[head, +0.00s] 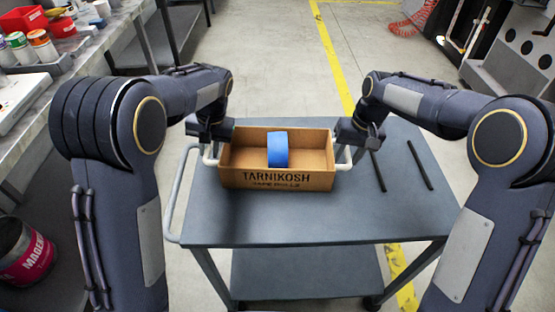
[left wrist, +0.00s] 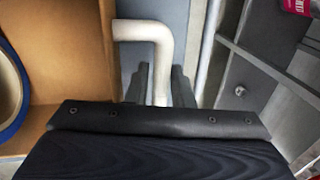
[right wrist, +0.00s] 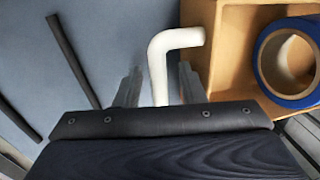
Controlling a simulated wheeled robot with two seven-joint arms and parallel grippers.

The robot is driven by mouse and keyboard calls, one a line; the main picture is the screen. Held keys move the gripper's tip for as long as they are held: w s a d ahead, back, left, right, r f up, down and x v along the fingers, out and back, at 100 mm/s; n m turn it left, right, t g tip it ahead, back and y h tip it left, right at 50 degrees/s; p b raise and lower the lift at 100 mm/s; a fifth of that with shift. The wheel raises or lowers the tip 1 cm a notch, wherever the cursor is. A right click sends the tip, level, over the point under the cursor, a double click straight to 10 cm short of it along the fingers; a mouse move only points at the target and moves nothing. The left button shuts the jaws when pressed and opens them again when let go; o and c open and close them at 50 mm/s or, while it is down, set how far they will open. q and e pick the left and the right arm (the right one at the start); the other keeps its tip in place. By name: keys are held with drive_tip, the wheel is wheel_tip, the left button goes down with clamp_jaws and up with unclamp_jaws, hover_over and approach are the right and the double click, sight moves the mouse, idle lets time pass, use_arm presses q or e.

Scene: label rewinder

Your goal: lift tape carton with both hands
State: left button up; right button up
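An open-topped brown carton (head: 300,180) marked TARNIKOSH sits on the grey cart top, with a blue tape roll (head: 278,148) inside. The roll also shows in the right wrist view (right wrist: 268,75). A white bent handle sticks out from each side of the carton. My left gripper (head: 209,152) is at the left handle (left wrist: 160,45); its fingers stand on either side of the bar, with narrow gaps. My right gripper (head: 345,154) is at the right handle (right wrist: 158,70); its fingers straddle the bar with clear gaps. Both grippers are open.
The grey cart (head: 300,226) has free room in front of the carton. Two dark rods (head: 419,166) lie on its right side. A workbench (head: 65,85) with cans and red bins stands at the left. A labelled bucket (head: 25,255) is at the lower left.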

use_arm(q)
drive_tip(key=shift+f, duration=0.15)
use_arm(e)
drive_tip(key=shift+f, duration=0.15)
use_arm(q)
drive_tip(key=shift+c, duration=0.3)
use_arm(e)
drive_tip(key=shift+c, duration=0.3)
use_arm(q)
clamp_jaws()
use_arm(e)
drive_tip(key=c, duration=0.5)
clamp_jaws()
drive_tip(key=shift+r, duration=0.2)
